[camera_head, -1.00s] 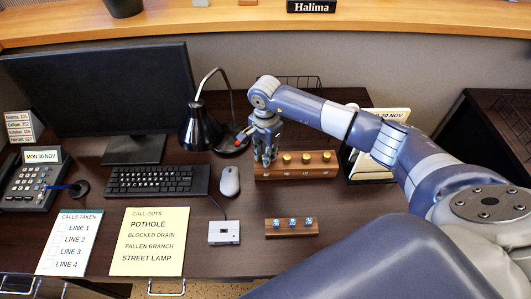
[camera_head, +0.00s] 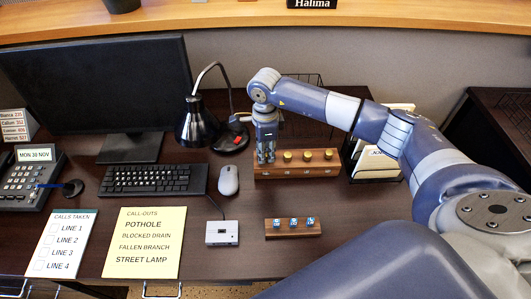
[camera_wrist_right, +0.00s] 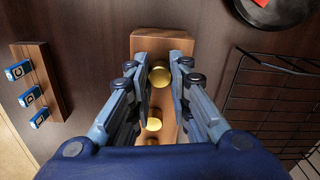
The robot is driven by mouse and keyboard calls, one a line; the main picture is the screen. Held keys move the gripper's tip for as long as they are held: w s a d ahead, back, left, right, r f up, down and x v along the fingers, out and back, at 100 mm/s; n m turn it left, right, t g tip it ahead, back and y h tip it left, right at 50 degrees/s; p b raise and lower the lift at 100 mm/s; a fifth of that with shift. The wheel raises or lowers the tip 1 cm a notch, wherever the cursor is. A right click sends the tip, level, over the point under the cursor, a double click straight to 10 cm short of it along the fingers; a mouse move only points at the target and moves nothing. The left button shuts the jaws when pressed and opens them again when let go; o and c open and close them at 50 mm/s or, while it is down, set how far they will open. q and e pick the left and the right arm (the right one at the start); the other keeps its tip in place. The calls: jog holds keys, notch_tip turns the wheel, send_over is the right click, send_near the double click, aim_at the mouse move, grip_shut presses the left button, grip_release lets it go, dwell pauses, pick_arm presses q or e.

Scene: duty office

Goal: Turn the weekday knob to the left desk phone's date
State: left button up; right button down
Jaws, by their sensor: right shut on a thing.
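The left desk phone (camera_head: 32,180) stands at the left edge of the desk, and its display (camera_head: 36,154) reads MON 30 NOV. A wooden block (camera_head: 330,171) carries a row of brass knobs, including a middle one (camera_head: 308,156). My right gripper (camera_head: 266,158) points down over the block's left end and hides the knob there in the head view. In the right wrist view, the end knob (camera_wrist_right: 160,76) sits between the fingers of my right gripper (camera_wrist_right: 162,70), which is shut on it. Marks on the block's front are too small to read. My left gripper is out of view.
A black lamp (camera_head: 198,125) stands left of my right gripper, its base close by. A wire basket (camera_head: 300,82) and a paper rack (camera_head: 372,165) are behind and right of the block. A small board with blue keys (camera_head: 293,227) lies in front, beside a grey box (camera_head: 222,232).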

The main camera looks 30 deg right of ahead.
jog(key=shift+m, duration=0.9)
jog(key=c, duration=1.4)
grip_release()
jog(key=shift+c, duration=0.2)
jog(key=shift+r, duration=0.15)
notch_tip(320, 180, up, 12)
jog(key=shift+f, duration=0.2)
